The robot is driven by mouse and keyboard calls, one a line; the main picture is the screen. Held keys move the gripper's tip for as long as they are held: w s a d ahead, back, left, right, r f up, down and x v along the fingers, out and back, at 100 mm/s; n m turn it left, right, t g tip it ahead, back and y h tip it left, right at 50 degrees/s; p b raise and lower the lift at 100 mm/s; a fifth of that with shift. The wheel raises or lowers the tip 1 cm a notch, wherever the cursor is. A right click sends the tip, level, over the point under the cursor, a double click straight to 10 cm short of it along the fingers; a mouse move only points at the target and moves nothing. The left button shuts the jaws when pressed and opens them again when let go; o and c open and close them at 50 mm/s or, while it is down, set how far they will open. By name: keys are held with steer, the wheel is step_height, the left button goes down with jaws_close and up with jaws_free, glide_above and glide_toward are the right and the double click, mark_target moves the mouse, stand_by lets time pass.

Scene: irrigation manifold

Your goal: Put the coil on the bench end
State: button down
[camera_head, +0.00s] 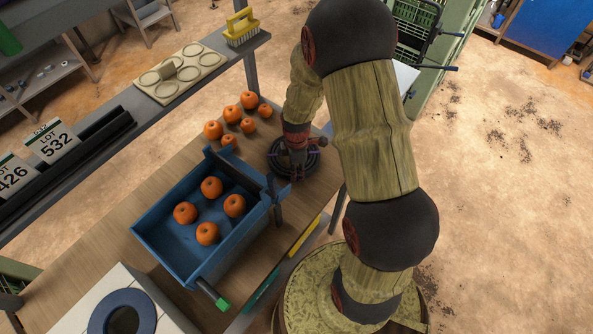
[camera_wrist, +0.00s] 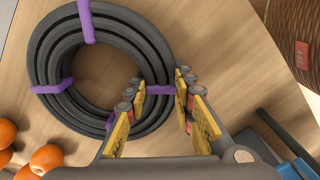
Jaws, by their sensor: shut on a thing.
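The coil (camera_head: 277,154) is a dark ring of several turns of hose tied with purple bands. It lies flat at or just above the wooden bench (camera_head: 160,190), near its far end; any small gap beneath cannot be told. In the wrist view the coil (camera_wrist: 48,50) fills the upper left, with wood showing through its middle. My gripper (camera_head: 296,162) is over the coil. In the wrist view its yellow-padded fingers (camera_wrist: 160,88) straddle the right side of the ring, shut on it. The arm and fingers hide part of the coil.
Several orange fruits (camera_head: 213,130) lie left of the coil. A blue crate (camera_head: 165,262) with fruits stands nearer on the bench. A woven brown thing (camera_wrist: 285,35) is beyond the coil in the wrist view.

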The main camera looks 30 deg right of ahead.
steer(key=c, duration=1.5)
jaws_free()
step_height(320, 180, up, 19)
steer(key=a+m+t+p, duration=0.1)
steer(key=a+m+p, duration=0.1)
steer(key=s+a+r+m+t, duration=0.2)
steer(key=s+a+r+m, duration=0.2)
steer(key=s+r, duration=0.4)
steer(key=s+a+r+m+t, duration=0.2)
steer(key=s+a+r+m, duration=0.3)
steer(key=r, duration=0.6)
steer(key=s+m, duration=0.2)
steer(key=s, duration=0.1)
steer(key=shift+a+t, duration=0.25)
steer(key=shift+t, duration=0.05)
